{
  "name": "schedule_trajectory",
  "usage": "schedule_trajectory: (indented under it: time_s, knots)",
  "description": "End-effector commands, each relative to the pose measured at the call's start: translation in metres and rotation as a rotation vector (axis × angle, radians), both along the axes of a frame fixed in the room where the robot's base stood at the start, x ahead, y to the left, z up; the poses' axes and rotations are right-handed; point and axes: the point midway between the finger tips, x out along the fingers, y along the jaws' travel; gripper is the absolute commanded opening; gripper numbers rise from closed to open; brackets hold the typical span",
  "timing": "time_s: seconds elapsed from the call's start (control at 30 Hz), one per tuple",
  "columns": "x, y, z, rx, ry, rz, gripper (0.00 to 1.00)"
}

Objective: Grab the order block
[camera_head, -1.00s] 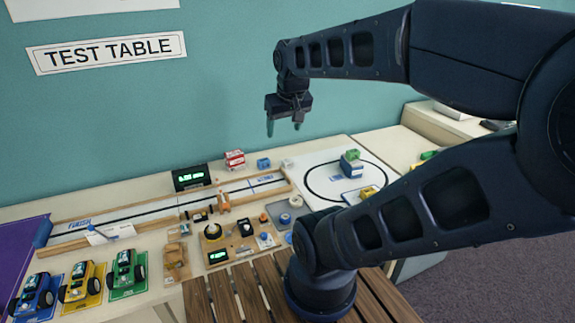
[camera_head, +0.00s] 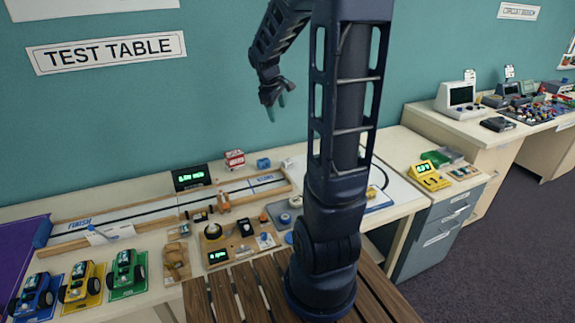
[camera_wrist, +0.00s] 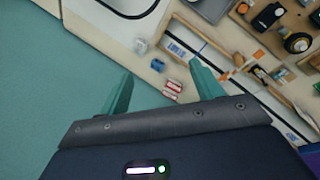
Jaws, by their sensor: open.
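I cannot read a label that marks the order block. A red-and-white block (camera_head: 234,159) stands near the wall at the back of the table, with a small blue block (camera_head: 263,163) just to its right. In the wrist view the red-and-white block (camera_wrist: 172,88) shows between my fingers, well beyond them, and the blue block (camera_wrist: 141,46) lies above it. My gripper (camera_head: 275,106) is open and empty, high above the table near the teal wall. My arm hides most of the white mat with the black loop, so the blocks there are hidden.
A wooden-edged track (camera_head: 150,218) runs along the table beside a black display (camera_head: 191,177). Several toy cars (camera_head: 127,268) stand at front left, with small parts boards in the middle. A yellow meter (camera_head: 430,175) sits at the right end.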

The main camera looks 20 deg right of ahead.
Motion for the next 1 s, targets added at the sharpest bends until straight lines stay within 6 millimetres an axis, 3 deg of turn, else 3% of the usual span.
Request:
schedule_trajectory:
  time_s: [0.2, 0.57, 1.0]
  knots:
    - [0.054, -0.017, -0.038, -0.066, 0.082, 0.146, 0.65]
    - [0.132, -0.046, -0.117, -0.152, 0.219, 0.399, 0.65]
    - [0.207, -0.08, -0.243, -0.217, 0.382, 0.72, 0.65]
